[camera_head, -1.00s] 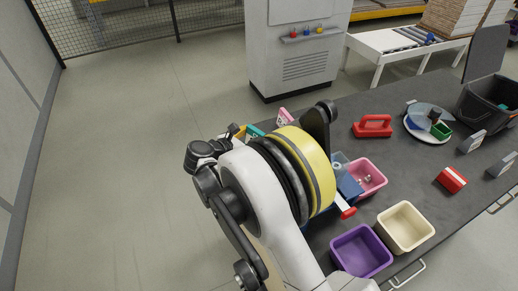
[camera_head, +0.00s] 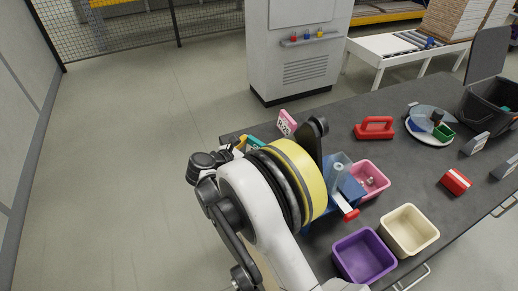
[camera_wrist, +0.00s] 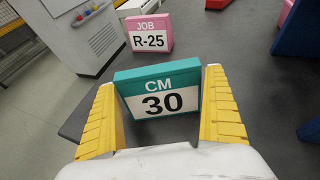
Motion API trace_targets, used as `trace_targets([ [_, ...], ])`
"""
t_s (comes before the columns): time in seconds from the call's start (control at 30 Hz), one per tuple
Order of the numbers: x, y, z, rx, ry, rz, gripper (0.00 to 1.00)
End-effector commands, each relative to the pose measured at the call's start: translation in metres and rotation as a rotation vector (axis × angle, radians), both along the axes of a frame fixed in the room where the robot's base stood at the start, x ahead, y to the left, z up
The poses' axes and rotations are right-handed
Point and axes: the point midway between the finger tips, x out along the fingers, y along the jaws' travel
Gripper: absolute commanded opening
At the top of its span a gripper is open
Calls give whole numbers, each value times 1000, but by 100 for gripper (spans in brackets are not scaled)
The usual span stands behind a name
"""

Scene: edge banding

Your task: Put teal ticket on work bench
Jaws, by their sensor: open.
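The teal ticket (camera_wrist: 158,89), a block with a white face reading "CM 30", stands upright on the dark grey work bench (camera_wrist: 195,50) in the wrist view. My gripper (camera_wrist: 161,95) is open, with one yellow finger on each side of the ticket. I cannot tell whether the fingers touch it. In the head view a small teal part of the ticket (camera_head: 256,142) shows beside my arm, which hides the rest. The bench (camera_head: 345,122) also shows there.
A pink ticket (camera_wrist: 149,34) reading "JOB R-25" stands behind the teal one. A pink bin (camera_head: 371,180), purple bin (camera_head: 364,254) and cream bin (camera_head: 408,230) stand along the near side.

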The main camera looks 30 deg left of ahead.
Motion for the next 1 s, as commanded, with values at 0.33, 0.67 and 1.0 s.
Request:
trace_targets([
  [0.33,-53,17,28,0,0,4,100],
  [0.67,-102,30,46,0,0,1,100],
  [1.0,-106,31,49,-1,-3,1,100],
])
